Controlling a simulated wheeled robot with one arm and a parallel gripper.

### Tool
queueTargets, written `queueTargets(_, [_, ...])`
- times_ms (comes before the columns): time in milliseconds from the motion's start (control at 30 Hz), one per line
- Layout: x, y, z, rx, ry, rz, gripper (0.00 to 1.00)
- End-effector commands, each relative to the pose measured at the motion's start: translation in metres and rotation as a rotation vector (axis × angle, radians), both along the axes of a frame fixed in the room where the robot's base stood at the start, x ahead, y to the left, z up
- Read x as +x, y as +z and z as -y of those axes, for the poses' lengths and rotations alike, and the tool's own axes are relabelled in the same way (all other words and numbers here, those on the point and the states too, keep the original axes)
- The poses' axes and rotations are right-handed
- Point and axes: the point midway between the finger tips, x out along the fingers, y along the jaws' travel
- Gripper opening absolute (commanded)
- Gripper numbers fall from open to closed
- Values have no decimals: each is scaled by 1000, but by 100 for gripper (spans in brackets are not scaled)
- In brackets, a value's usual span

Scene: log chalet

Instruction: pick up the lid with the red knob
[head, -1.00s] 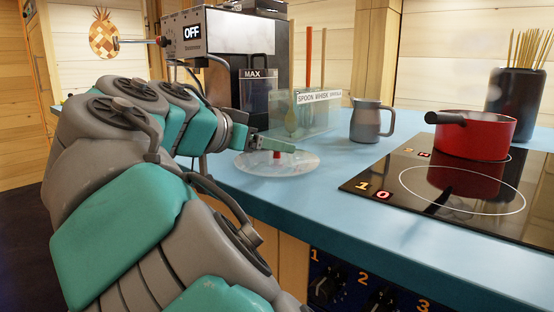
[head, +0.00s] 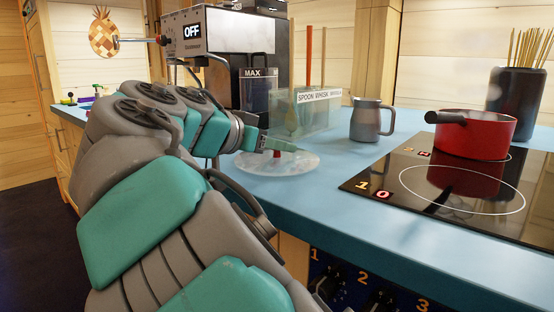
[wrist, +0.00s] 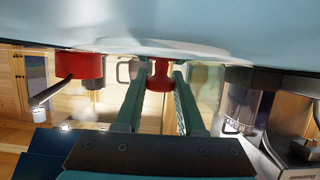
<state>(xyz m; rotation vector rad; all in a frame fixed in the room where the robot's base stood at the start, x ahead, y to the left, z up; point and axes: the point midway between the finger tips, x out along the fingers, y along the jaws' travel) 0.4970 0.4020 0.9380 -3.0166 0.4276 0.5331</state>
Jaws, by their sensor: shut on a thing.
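The lid (head: 300,165) is a round, pale, see-through disc with a red knob at its middle. In the head view it is at the blue counter's front left; I cannot tell if it touches the counter. My gripper (head: 280,148) reaches it from the left, at knob height. In the wrist view the red knob (wrist: 160,76) sits between the two green fingers of my gripper (wrist: 161,80), which are shut on it. The lid's pale disc (wrist: 180,48) shows beyond the knob there. My fingers partly hide the knob in the head view.
A clear utensil box (head: 318,115) and a coffee machine (head: 220,45) stand close behind the lid. A grey metal jug (head: 366,122) is to the right. A red pot (head: 480,138) stands on the black hob (head: 400,190). Blue counter in front of the jug is clear.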

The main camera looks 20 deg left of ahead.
Motion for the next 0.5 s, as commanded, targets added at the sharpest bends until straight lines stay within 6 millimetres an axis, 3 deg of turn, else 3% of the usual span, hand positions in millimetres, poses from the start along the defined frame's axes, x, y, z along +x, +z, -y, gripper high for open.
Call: queueTargets(500, [0, 0, 0, 0, 0, 0, 0])
